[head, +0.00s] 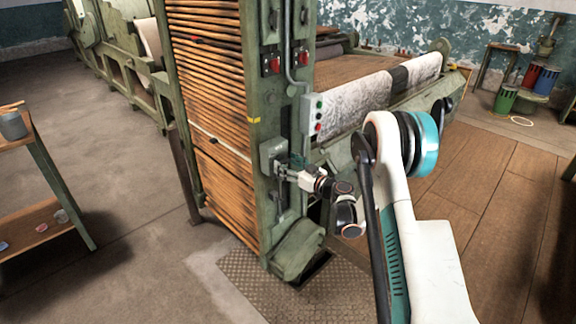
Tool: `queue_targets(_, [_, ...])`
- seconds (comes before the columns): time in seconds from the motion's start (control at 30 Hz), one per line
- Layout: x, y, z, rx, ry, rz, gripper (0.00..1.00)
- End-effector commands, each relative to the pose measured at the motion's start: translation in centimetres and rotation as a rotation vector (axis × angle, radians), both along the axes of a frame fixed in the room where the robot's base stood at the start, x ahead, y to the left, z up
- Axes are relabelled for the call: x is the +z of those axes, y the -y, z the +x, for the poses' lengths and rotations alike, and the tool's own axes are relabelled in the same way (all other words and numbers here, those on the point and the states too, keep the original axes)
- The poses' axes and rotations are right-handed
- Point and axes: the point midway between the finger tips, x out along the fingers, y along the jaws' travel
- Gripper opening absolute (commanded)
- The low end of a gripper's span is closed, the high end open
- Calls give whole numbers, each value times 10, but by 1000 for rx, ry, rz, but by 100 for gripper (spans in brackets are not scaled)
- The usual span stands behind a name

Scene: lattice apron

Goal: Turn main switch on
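A grey-green switch box (271,156) is fixed to the front post of the green machine, in the head view. I take it to be the main switch, but no label is readable. My gripper (287,171) is at the right side of this box, level with its lower part. Its fingers are small and dark against the post, so I cannot tell whether they are open or shut, or whether they touch a handle. Any lever there is hidden or too small to make out. A narrow upright plate (282,203) is below the box.
A push-button box (317,116) with green and red buttons is on the post, above my gripper. Red switches (271,65) sit higher up. Wooden slats (215,110) fill the machine's left side. A shelf cart (40,195) stands at left. The floor between is clear.

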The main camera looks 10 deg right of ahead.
Motion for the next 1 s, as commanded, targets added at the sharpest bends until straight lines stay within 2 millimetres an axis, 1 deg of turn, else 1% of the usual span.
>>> queue_targets(0.03, [0,0,0,0,0,0,38])
queue_targets(0.07, [0,0,0,0,0,0,34])
queue_targets(0.47, [0,0,0,1,-23,40,34])
queue_targets(0.67, [0,1,0,1,-82,138,34])
queue_targets(1.0, [-1,2,1,1,-240,403,34])
